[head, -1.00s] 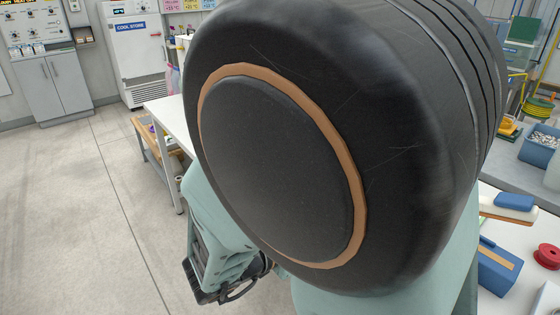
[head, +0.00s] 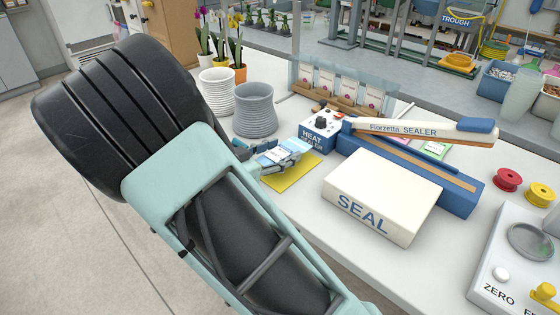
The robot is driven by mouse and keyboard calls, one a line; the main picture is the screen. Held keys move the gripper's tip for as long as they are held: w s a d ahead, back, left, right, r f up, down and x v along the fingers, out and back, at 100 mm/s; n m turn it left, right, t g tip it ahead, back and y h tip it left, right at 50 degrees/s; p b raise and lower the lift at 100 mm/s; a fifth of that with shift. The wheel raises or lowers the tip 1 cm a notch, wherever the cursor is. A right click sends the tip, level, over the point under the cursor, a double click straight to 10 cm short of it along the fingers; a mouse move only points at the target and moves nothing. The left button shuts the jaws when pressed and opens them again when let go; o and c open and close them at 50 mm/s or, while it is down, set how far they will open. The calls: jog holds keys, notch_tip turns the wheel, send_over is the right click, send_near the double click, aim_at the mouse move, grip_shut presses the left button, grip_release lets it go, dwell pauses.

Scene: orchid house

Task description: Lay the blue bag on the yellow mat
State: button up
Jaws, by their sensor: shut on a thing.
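My gripper (head: 288,158) is at the middle of the head view, shut on the blue bag (head: 272,154). The bag is light blue with a pale label, and my fingers hide part of it. The yellow mat (head: 292,180) lies on the white bench just below the gripper and bag in the picture. The gripper covers the mat's far part. I cannot tell whether the bag touches the mat or hangs above it.
A blue heat sealer (head: 463,195) with a raised arm and a white SEAL block (head: 382,195) stand right of the mat. A grey ribbed pot (head: 255,110) and a white pot (head: 217,90) stand behind left. A rack of packets (head: 340,85) stands behind.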

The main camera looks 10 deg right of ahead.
jog(key=shift+f+b, duration=0.3)
jog(key=shift+f, duration=1.15)
jog(key=shift+f, duration=0.1)
jog(key=o, duration=1.1)
jog(key=shift+c, duration=0.2)
jog(key=shift+s+a+r, duration=0.15)
jog(key=shift+a+r, duration=0.05)
jog(key=p+v, duration=0.2)
jog(key=v, duration=0.9)
jog(key=shift+a, duration=0.3)
jog(key=shift+s, duration=0.15)
